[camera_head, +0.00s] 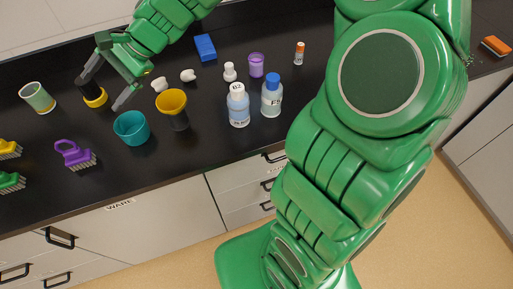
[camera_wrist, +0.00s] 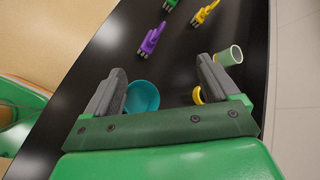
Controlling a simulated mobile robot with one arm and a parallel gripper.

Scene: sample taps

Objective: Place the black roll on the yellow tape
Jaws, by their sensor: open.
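The black roll (camera_head: 88,86) is a dark upright cylinder at the left of the bench in the head view. The yellow tape (camera_head: 98,101) is a yellow ring at the roll's foot, and the roll appears to stand on it. The yellow tape also shows in the wrist view (camera_wrist: 196,96), partly behind the right finger. I cannot make out the roll there against the black bench. My gripper (camera_head: 105,88) is open beside the roll, with one finger close to it and the other nearer the teal bowl. Its spread fingers (camera_wrist: 160,66) show nothing held.
The teal bowl (camera_head: 132,129) and a yellow funnel-like cup (camera_head: 172,106) stand right of the gripper. A pale green cup (camera_head: 38,98) is to the left. A purple brush (camera_head: 74,154) lies in front. Bottles (camera_head: 238,106) and small items stand farther right.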

